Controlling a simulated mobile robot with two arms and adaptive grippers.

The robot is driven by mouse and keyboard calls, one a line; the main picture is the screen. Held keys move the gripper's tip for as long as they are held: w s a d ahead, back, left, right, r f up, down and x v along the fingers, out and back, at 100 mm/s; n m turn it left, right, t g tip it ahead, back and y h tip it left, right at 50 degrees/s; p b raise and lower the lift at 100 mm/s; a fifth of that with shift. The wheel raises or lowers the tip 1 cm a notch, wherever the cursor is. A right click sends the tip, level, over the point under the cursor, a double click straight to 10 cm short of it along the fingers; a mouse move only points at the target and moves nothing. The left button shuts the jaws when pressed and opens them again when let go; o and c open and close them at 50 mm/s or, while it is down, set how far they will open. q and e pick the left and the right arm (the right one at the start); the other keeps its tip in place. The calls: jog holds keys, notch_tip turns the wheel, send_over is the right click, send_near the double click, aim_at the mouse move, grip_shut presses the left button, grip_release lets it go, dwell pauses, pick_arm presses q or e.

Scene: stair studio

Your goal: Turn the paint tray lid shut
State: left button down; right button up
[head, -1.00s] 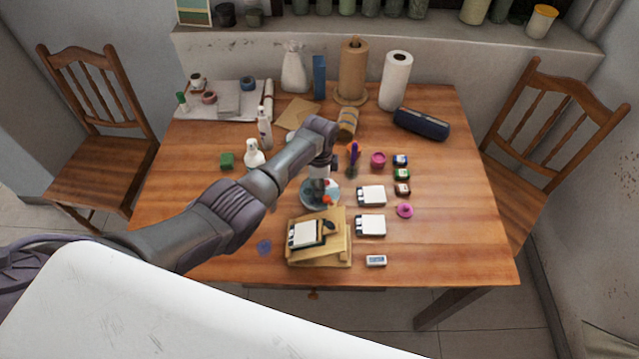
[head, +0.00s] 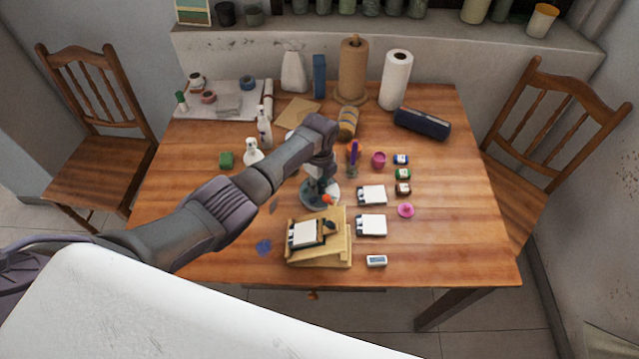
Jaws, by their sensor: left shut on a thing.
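The round paint tray (head: 308,197) sits near the middle of the table, a pale blue-grey disc with an orange-red spot at its right side. My left gripper (head: 321,193) points down over it and is shut on its lid. The gripper hides much of the tray, so the fingertips and how far round the lid stands are hard to make out. My right gripper is not in view.
A wooden stand (head: 338,252) with a white pad is just in front of the tray. White-topped blocks (head: 371,195) and small paint jars (head: 402,174) stand to the right. A brush cup (head: 352,168) is close behind.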

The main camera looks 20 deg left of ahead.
aim_at(320, 186)
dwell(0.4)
pick_arm(q)
jog(key=c, duration=0.8)
grip_release()
notch_tip(320, 186, up, 12)
jog(key=shift+f, duration=0.1)
